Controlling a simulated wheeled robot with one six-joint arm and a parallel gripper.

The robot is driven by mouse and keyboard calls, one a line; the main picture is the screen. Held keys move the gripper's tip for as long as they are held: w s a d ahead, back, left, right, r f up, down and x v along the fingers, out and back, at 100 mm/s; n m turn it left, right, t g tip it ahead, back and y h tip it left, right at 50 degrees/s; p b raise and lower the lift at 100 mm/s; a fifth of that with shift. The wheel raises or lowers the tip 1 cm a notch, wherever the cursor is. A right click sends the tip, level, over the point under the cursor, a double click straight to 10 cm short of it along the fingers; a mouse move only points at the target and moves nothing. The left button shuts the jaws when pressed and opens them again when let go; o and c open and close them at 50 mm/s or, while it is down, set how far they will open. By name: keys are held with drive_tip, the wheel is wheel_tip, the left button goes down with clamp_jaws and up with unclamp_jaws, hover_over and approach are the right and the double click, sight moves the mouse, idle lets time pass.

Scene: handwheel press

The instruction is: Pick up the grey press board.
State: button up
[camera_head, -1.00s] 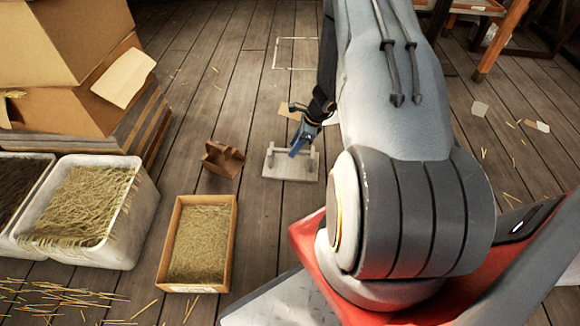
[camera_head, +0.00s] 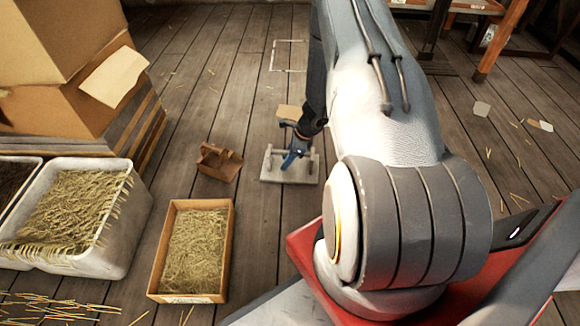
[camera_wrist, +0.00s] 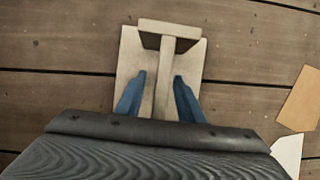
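The grey press board (camera_head: 306,177) lies on the plank floor in the head view, with upright pieces on it. In the wrist view the press board (camera_wrist: 132,64) is a pale plate with a raised central bar and a crosspiece at its far end. My gripper (camera_head: 291,161) is over the board in the head view. In the wrist view the blue fingers of my gripper (camera_wrist: 159,88) are apart, one on each side of the central bar. A gap shows between each finger and the bar. The near end of the board is hidden behind my gripper body.
A brown wooden block-like object (camera_head: 219,163) lies left of the board. A wooden box of straw (camera_head: 228,250) and a white straw tub (camera_head: 130,225) stand nearer left. Cardboard boxes (camera_head: 60,105) are stacked further left. A tan card (camera_wrist: 301,99) lies beside the board.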

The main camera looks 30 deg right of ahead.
drive_tip(key=shift+f, duration=0.25)
idle(0.6)
clamp_jaws()
